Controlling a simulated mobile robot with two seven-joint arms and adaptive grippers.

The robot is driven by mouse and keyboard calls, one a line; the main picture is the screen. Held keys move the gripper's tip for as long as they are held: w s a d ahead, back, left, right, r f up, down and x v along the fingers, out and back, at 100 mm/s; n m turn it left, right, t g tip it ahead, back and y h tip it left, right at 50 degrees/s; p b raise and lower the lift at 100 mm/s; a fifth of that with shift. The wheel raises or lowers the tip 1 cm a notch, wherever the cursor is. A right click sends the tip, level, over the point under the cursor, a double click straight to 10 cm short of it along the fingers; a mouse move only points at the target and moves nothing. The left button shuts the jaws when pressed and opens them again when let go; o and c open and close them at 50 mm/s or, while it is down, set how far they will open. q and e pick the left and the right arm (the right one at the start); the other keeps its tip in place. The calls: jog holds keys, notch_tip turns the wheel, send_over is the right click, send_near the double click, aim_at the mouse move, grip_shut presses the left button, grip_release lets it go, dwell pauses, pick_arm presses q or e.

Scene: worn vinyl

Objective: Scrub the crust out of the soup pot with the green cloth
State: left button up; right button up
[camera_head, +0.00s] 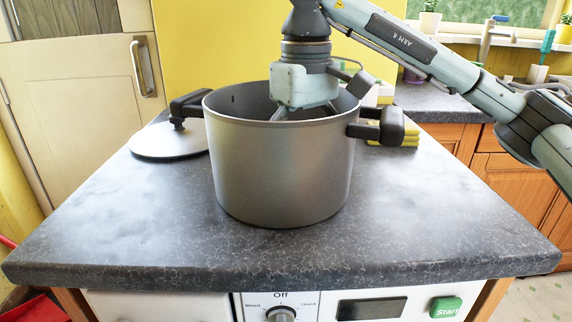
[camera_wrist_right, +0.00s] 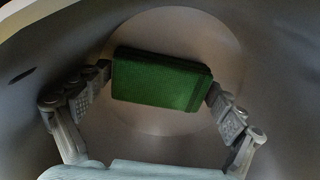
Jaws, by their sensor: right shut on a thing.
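The grey soup pot (camera_head: 283,170) stands upright on the dark worktop, with black handles at both sides. My right gripper (camera_head: 305,112) reaches down through its open top from above; its fingertips are hidden by the pot's front wall. In the right wrist view, the fingers (camera_wrist_right: 160,82) are shut on the green cloth (camera_wrist_right: 162,82), a folded block held between them inside the pot (camera_wrist_right: 270,60). The cloth covers part of the pot's bottom; whether it touches is unclear. A dark mark (camera_wrist_right: 21,76) shows on the inner wall at the left; I cannot tell whether it is crust. My left gripper is out of view.
A lid (camera_head: 168,142) lies on the worktop (camera_head: 120,220) left of the pot. A yellow stack (camera_head: 396,137) sits behind the right handle. The worktop in front is clear. Below its front edge is an appliance panel with a knob (camera_head: 282,314) and a green Start button (camera_head: 445,306).

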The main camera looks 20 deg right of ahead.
jog(key=shift+s+d, duration=0.2)
jog(key=shift+d, duration=0.3)
jog(key=shift+s+d, duration=0.25)
jog(key=shift+d, duration=0.55)
jog(key=shift+s+d, duration=0.3)
jog(key=shift+d, duration=0.55)
jog(key=shift+s+d, duration=0.25)
jog(key=shift+d, duration=0.55)
notch_tip(320, 180, up, 3)
jog(key=p, duration=0.3)
jog(key=shift+f, duration=0.1)
notch_tip(320, 180, up, 4)
jog(key=shift+r, duration=0.15)
